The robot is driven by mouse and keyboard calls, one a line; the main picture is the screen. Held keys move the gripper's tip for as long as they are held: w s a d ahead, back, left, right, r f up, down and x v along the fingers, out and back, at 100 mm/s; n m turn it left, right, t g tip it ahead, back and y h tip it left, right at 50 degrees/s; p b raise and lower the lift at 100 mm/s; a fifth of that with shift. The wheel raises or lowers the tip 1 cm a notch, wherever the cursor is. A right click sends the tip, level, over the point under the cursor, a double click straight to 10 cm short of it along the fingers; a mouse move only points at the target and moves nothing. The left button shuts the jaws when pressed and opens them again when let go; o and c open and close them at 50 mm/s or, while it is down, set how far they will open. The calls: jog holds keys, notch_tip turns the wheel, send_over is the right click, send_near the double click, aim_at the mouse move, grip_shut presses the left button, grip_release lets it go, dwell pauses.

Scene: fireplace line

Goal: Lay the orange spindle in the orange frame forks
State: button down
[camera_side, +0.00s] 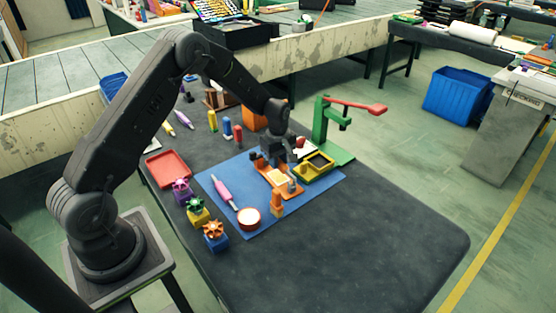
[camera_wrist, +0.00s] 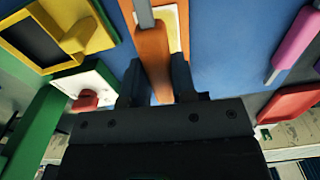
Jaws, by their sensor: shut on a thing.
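The orange frame (camera_side: 265,190) lies on a blue mat (camera_side: 326,190), with a pale panel in its middle and an orange upright (camera_side: 277,205) at its near end. My gripper (camera_side: 273,160) is low over the frame's far part. In the wrist view, my gripper (camera_wrist: 158,80) is shut on an orange piece (camera_wrist: 152,50) that looks like the orange spindle, with a grey end (camera_wrist: 145,12) pointing away from me. Part of the frame (camera_wrist: 172,20) shows right beside it. My fingers hide much of the piece, and I cannot tell whether it touches the forks.
A yellow frame (camera_side: 316,167) and a green press with a red lever (camera_side: 355,106) stand to the right. A pink spindle (camera_side: 222,191) and a round orange-rimmed dish (camera_side: 249,218) lie left on the mat. Several coloured knobs and a red tray (camera_side: 167,168) are further left. The dark table's front right is clear.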

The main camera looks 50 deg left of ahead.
jog(key=shift+f, duration=0.55)
jog(key=c, duration=0.8)
grip_release()
jog(key=shift+c, duration=0.2)
jog(key=shift+r, duration=0.1)
jog(key=shift+r, duration=2.45)
notch_tip(320, 180, up, 14)
jog(key=shift+f, duration=0.1)
